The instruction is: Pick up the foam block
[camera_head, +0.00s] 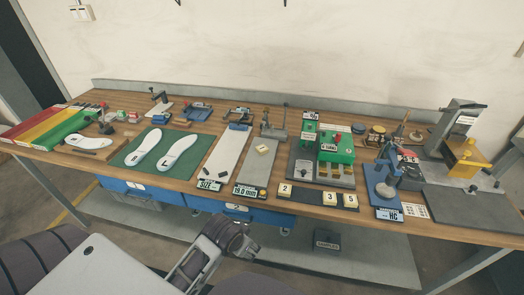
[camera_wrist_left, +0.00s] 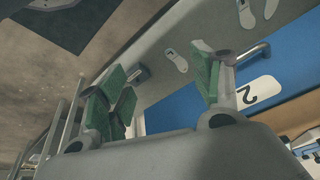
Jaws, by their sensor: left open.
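My left gripper (camera_head: 238,238) is below and in front of the bench edge, apart from every block. In the left wrist view, its green-padded fingers (camera_wrist_left: 165,92) are spread with nothing between them. My right gripper is not in view.
Blue drawers (camera_head: 152,192) hang under the bench, close behind my left gripper. A lower shelf (camera_head: 290,248) carries a dark box (camera_head: 327,240). White insoles (camera_head: 178,152) lie on a green mat (camera_head: 128,160). A green machine (camera_head: 336,145) and a yellow-grey press (camera_head: 466,158) stand to the right.

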